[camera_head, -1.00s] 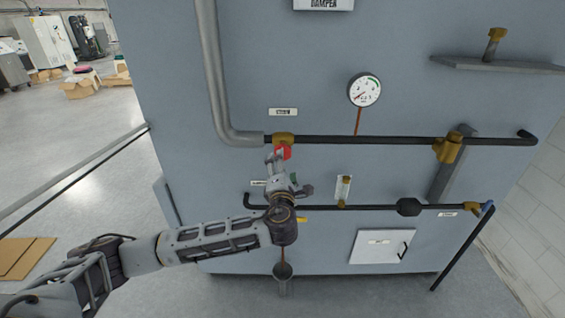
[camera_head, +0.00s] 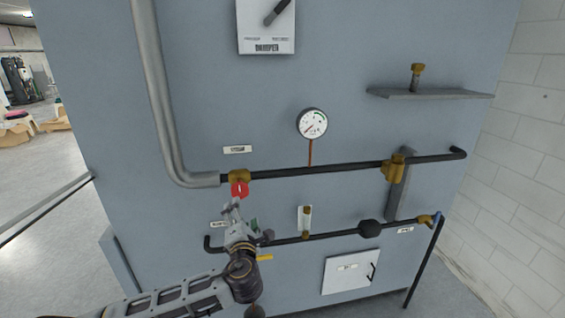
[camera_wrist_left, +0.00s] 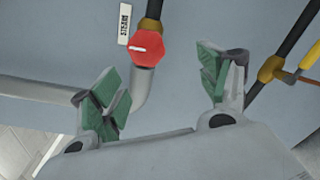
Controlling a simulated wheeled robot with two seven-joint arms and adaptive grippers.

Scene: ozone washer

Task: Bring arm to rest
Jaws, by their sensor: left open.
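My left gripper (camera_head: 240,220) is in front of the blue-grey washer panel, just below the red valve handle (camera_head: 240,189) on the upper pipe. In the left wrist view its green-padded fingers (camera_wrist_left: 165,95) are spread wide with nothing between them. The red handle (camera_wrist_left: 148,48) shows there beyond the fingertips, apart from them, beside a small label that seems to read STEAM. My left arm (camera_head: 175,300) comes in from the bottom left. My right gripper is in no view.
A pressure gauge (camera_head: 312,123) sits above the upper pipe (camera_head: 330,170). A lower pipe (camera_head: 330,235) carries a black bulb (camera_head: 369,228) and a yellow handle (camera_head: 265,257). A shelf (camera_head: 430,93) juts out at the upper right. Open floor (camera_head: 45,170) lies to the left.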

